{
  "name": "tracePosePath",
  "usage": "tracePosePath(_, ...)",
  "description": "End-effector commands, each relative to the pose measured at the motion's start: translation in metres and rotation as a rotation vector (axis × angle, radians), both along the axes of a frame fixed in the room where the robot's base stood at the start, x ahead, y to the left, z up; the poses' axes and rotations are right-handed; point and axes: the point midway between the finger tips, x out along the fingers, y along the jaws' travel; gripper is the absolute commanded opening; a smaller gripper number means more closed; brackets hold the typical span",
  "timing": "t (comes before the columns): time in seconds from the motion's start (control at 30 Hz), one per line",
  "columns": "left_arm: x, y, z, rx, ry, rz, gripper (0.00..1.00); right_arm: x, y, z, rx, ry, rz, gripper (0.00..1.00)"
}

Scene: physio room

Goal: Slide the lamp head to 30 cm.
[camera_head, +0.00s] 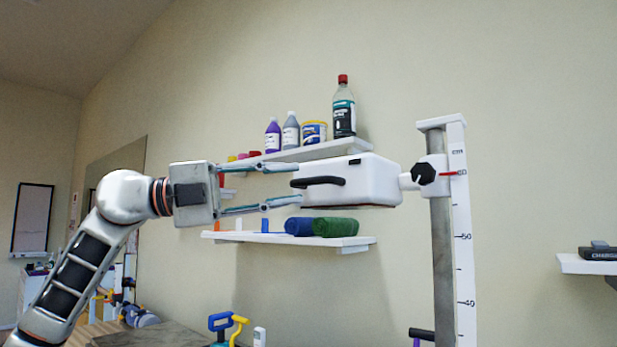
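The lamp head (375,182) is a white box with a black handle (322,181) on its left front. It joins a grey upright pole (441,240) through a white collar with a black knob (423,174). A white scale (462,270) in cm runs beside the pole, and a red pointer (449,174) is at about the 60 mark. Marks 50 and 40 show lower; 30 is out of frame. My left gripper (297,185) is open, its fingertips above and below the handle's left end in the picture. Contact cannot be told. My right gripper is not in view.
Behind, an upper shelf (290,156) holds bottles and a tub; a lower shelf (260,238) holds a blue and a green roll (335,227). A small shelf (585,265) is at the right. Below the lamp head, the space along the pole looks clear down to a dark handle (421,334).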

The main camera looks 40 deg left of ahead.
Motion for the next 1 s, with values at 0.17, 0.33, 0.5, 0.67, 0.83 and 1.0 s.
tracePosePath(0.17,0.015,-0.020,0.005,0.000,-0.003,-0.003,0.26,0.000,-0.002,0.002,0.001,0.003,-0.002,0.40)
tracePosePath(0.33,0.023,-0.030,0.006,0.000,-0.001,-0.002,0.26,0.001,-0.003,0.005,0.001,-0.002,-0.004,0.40)
tracePosePath(0.5,0.026,-0.032,0.005,0.000,-0.001,-0.001,0.26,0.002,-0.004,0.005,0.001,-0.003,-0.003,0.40)
tracePosePath(0.67,0.026,-0.031,0.005,0.001,-0.001,-0.001,0.18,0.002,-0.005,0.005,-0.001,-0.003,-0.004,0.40)
tracePosePath(0.83,0.026,-0.031,0.005,0.001,-0.001,-0.001,0.00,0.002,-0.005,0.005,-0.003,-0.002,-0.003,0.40)
tracePosePath(1.0,0.027,-0.031,0.004,0.000,0.000,-0.001,0.00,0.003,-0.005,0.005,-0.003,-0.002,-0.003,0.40)
